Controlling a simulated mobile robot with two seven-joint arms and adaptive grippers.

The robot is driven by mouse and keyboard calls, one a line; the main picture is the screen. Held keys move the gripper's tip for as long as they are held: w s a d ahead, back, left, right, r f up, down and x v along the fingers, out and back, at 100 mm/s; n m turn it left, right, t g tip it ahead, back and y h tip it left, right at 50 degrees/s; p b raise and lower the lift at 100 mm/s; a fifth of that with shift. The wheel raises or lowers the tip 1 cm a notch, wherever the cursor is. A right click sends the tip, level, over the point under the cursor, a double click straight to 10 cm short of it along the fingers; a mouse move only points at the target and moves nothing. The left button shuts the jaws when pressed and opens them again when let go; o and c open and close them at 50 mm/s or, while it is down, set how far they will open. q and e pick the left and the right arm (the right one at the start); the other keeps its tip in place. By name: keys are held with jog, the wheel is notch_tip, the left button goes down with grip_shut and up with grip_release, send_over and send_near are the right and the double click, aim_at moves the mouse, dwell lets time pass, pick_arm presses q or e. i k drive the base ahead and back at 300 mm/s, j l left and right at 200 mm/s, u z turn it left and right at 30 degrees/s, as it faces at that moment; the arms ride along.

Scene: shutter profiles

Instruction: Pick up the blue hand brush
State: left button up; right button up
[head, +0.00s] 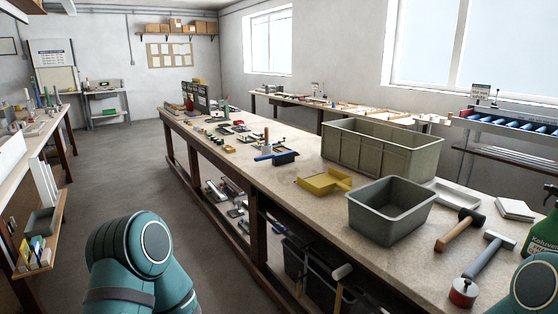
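The blue hand brush (278,156) lies on the long workbench (300,210), left of the large grey-green crate. Its blue handle points to the left, and its dark part is at the right. A yellow dustpan (325,181) lies a little nearer to me on the same bench. Neither of my grippers is in view. Only teal links of my arms show, at the bottom left and the bottom right corner, well apart from the brush.
A large grey-green crate (382,147) and a smaller grey bin (391,208) stand right of the brush. A mallet (460,230), a hammer (489,255) and a green spray bottle (543,237) are at the near right. Small items clutter the bench's far end. The floor (120,175) at left is clear.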

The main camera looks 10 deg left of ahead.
aim_at(285, 158)
jog(key=i+j+z, duration=0.15)
jog(key=z, duration=0.55)
jog(key=i+j+z, duration=0.15)
jog(key=j, duration=0.15)
jog(key=i+j+z, duration=0.15)
jog(key=j, duration=0.15)
jog(key=j+z, duration=0.15)
jog(key=j, duration=0.2)
jog(key=i+j+z, duration=0.1)
jog(key=j, duration=0.4)
jog(key=i+j+z, duration=0.15)
jog(key=j, duration=0.3)
jog(key=i+j, duration=0.1)
jog(key=j, duration=0.55)
jog(key=i+j, duration=0.1)
jog(key=j, duration=0.55)
jog(key=i+j+z, duration=0.1)
jog(key=j, duration=0.6)
